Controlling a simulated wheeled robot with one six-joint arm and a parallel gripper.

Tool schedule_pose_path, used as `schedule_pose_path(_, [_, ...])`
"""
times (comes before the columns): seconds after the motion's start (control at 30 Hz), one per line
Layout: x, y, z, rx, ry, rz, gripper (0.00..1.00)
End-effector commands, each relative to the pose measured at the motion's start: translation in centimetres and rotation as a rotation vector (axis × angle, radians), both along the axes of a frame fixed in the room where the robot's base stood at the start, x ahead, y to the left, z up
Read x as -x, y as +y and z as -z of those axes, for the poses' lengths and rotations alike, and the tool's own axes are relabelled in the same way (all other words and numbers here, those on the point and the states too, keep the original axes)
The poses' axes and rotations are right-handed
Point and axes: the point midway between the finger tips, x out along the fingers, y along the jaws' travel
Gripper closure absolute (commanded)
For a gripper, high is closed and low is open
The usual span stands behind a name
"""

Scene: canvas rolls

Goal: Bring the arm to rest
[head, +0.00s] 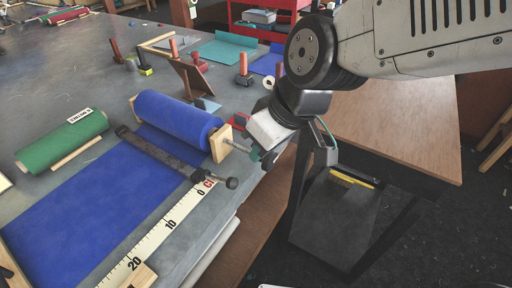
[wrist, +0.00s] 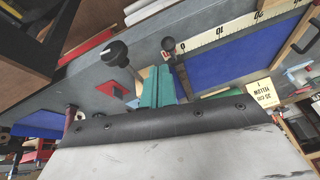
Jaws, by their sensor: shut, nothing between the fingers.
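My gripper (head: 262,157) is at the table's right edge in the head view, just right of the blue roll's end block. Its teal fingers also show in the wrist view (wrist: 157,87), close together with nothing between them. My arm reaches in from the upper right. The blue canvas roll (head: 178,119) lies on the table with its canvas (head: 95,205) spread toward the lower left. A wooden block (head: 221,144) is at its right end, with a thin metal rod running toward my gripper. I cannot tell whether my fingers touch the rod.
A dark bar (head: 160,153) lies across the canvas beside a ruler strip (head: 150,238). A green roll (head: 62,140) lies at left. A black knob (wrist: 114,54) is near my fingers in the wrist view. A wooden-topped table (head: 395,125) stands right, under my arm.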

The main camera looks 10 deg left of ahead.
Motion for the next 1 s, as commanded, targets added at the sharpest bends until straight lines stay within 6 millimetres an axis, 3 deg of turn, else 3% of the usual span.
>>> schedule_pose_path(0.33, [0.0,0.0,0.0,-0.001,0.003,0.006,1.0])
schedule_pose_path(0.47, [1.1,-1.0,0.7,0.043,0.069,0.036,1.0])
schedule_pose_path(0.57, [2.6,-3.7,1.1,0.113,0.136,0.083,1.0])
schedule_pose_path(0.83, [3.9,-15.4,-0.7,0.24,0.231,0.382,1.0])
schedule_pose_path(1.0, [5.8,-23.2,-2.1,0.283,0.255,0.634,1.0])
